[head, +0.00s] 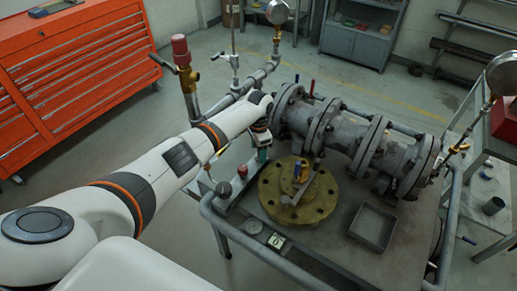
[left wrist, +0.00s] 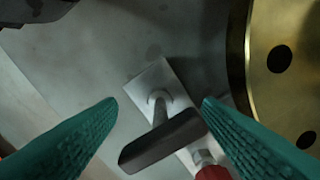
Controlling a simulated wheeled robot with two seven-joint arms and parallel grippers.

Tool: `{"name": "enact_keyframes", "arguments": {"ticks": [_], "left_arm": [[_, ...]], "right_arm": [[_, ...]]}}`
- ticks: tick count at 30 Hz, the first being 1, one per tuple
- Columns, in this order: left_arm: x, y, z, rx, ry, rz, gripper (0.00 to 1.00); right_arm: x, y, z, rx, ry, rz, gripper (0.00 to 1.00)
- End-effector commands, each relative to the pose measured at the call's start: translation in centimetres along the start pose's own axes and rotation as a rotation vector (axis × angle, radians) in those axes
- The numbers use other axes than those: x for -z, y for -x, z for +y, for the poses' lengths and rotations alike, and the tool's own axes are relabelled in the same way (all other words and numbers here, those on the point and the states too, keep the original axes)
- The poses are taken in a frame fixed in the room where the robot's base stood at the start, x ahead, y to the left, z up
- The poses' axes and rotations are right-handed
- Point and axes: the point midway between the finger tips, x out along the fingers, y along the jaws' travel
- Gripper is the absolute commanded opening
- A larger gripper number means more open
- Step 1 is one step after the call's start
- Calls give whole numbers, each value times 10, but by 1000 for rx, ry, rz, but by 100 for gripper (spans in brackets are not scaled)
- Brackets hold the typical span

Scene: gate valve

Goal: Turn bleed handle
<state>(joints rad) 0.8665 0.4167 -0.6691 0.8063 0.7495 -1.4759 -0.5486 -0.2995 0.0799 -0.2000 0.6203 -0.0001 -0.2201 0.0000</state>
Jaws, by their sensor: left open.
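In the left wrist view a dark bar handle (left wrist: 160,140), which I take as the bleed handle, sits on a short pale stem over a flat metal plate (left wrist: 150,78). My left gripper (left wrist: 160,101) is open. In the head view my left gripper (head: 263,152) points down at the bench's left part, beside the brass flange (head: 272,204). The handle cannot be made out there. My right gripper is not in view.
A red knob (left wrist: 213,173) stands close to the bar; it also shows in the head view (head: 243,170). A flanged grey pipe (head: 345,132) runs behind the brass flange. An empty tray (head: 373,226) sits to the right. A pipe with a red cap (head: 181,50) rises left.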

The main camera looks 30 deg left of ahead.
Motion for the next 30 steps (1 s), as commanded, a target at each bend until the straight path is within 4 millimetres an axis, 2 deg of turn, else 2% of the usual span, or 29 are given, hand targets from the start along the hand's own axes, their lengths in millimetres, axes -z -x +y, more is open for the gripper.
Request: {"name": "enact_keyframes", "arguments": {"ticks": [5,19,24,30], "left_arm": [[-1,11,1,-1,-1,-3,60],[-1,101,1,-2,-1,-4,60],[0,117,0,0,1,0,60],[0,120,0,0,0,0,60]], "right_arm": [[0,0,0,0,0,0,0],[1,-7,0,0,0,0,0],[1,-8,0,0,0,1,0],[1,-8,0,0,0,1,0]]}}
